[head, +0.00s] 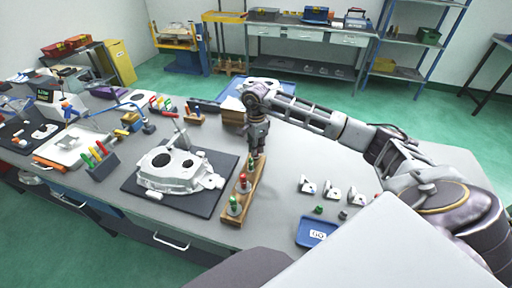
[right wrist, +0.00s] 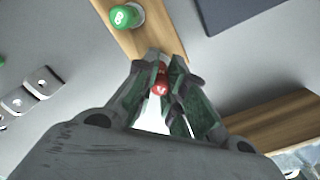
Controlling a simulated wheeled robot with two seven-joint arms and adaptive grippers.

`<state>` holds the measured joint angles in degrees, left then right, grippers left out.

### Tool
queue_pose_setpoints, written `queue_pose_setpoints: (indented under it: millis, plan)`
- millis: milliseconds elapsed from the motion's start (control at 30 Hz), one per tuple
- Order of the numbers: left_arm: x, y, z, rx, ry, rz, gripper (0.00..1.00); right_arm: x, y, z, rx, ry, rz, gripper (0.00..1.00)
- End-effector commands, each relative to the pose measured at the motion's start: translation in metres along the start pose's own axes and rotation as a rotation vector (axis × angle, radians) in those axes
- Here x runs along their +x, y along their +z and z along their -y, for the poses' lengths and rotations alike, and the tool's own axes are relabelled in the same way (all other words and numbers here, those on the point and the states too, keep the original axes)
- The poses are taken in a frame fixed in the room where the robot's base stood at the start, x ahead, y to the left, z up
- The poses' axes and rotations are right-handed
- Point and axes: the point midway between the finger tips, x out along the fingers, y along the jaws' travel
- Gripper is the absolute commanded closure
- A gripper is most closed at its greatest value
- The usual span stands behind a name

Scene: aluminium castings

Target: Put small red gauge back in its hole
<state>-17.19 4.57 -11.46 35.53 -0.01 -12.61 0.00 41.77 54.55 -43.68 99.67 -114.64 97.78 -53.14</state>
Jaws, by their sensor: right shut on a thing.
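The wooden gauge rack (head: 249,180) stands on the table to the right of the large casting. It also shows in the right wrist view (right wrist: 150,37). My right gripper (head: 256,156) points down at the rack's far end. In the right wrist view, its fingers (right wrist: 160,100) are shut on the small red gauge (right wrist: 160,88). The gauge's lower end and its hole are hidden, so I cannot tell whether it is seated. A green gauge (head: 235,201) stands at the rack's near end and shows in the right wrist view (right wrist: 126,16). My left gripper is not in view.
The large aluminium casting (head: 178,169) lies on a dark mat (head: 128,184) left of the rack. Small castings (head: 308,186) and a blue tray (head: 308,239) are to the right. A wooden block (head: 233,116) stands behind my gripper. The table right of the rack has bare room.

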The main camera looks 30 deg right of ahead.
Motion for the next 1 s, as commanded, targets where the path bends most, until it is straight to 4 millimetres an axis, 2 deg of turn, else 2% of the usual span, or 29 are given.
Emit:
queue_pose_setpoints:
  millis: [567, 600, 767, 1000]
  plan:
    - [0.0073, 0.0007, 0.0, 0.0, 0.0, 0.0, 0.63, 0.0092, -0.0001, 0.0002, 0.0, 0.0, 0.0, 1.0]
    - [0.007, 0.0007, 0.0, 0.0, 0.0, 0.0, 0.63, 0.0088, -0.0001, 0.0001, 0.0, 0.0, 0.0, 0.84]
    - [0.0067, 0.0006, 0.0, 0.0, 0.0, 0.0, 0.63, 0.0084, -0.0001, 0.0002, 0.0, 0.0, 0.0, 0.64]
    - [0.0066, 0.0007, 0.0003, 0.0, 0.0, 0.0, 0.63, 0.0086, -0.0001, 0.0, 0.0, 0.0, 0.0, 0.63]
